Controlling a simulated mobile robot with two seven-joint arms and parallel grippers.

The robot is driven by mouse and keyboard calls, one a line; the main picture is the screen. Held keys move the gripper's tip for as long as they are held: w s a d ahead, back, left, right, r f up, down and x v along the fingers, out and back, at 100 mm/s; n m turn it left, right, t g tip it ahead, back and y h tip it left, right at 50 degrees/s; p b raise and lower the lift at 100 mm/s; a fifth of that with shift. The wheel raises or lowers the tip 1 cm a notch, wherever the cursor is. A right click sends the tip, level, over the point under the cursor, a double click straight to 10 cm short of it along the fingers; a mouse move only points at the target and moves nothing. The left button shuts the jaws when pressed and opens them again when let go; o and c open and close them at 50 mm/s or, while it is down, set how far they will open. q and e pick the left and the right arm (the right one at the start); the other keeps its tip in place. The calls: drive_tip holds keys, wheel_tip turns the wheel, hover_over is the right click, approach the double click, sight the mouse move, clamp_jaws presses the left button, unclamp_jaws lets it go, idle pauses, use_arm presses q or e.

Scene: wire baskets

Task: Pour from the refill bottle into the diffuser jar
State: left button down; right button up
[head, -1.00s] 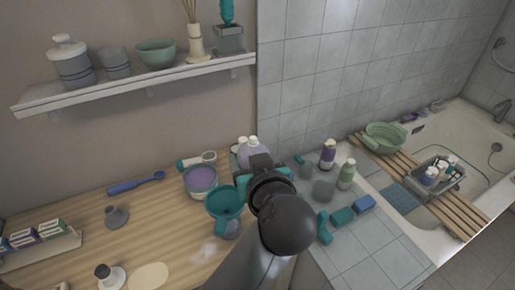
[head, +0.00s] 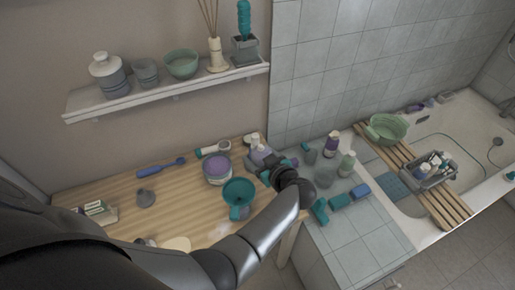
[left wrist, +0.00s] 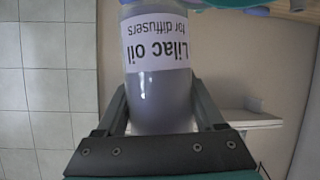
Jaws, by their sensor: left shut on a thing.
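My left gripper (head: 271,173) is shut on the refill bottle (left wrist: 160,85), a clear lilac bottle whose label reads "Lilac oil for diffusers". The label is upside down in the left wrist view, and the bottle's top is out of that picture. In the head view the bottle (head: 261,154) is partly hidden behind the gripper, at the right end of the wooden counter. A teal funnel (head: 239,191) stands just left of the gripper. A small jar (head: 240,212) shows under it, mostly hidden, and seems to be the diffuser jar. My right gripper is not in view.
A tub with lilac contents (head: 217,170) stands left of the funnel. A blue brush (head: 160,168) and a grey stopper-like item (head: 145,197) lie further left. Several bottles and blue blocks (head: 340,201) stand on the tiled ledge. A shelf (head: 170,92) hangs above.

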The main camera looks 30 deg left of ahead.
use_arm(q)
drive_tip(key=n+t+h+b, duration=0.1)
drive_tip(key=n+b, duration=0.1)
drive_tip(key=b, duration=0.2)
drive_tip(key=n+t+h+b, duration=0.1)
drive_tip(key=n+t+b, duration=0.1)
drive_tip(key=n+b, duration=0.1)
drive_tip(key=shift+f+b, duration=0.4)
drive_tip(key=shift+b, duration=0.05)
drive_tip(key=b, duration=0.3)
drive_tip(key=f+n+b, duration=0.1)
drive_tip(key=b, duration=0.2)
drive_tip(key=f+t+b, duration=0.1)
drive_tip(key=b, duration=0.3)
drive_tip(key=shift+w+d+f+n+h, duration=0.1)
drive_tip(key=shift+w+d+n+h, duration=0.25)
drive_tip(key=shift+n+h, duration=0.05)
drive_tip(key=shift+r, duration=0.2)
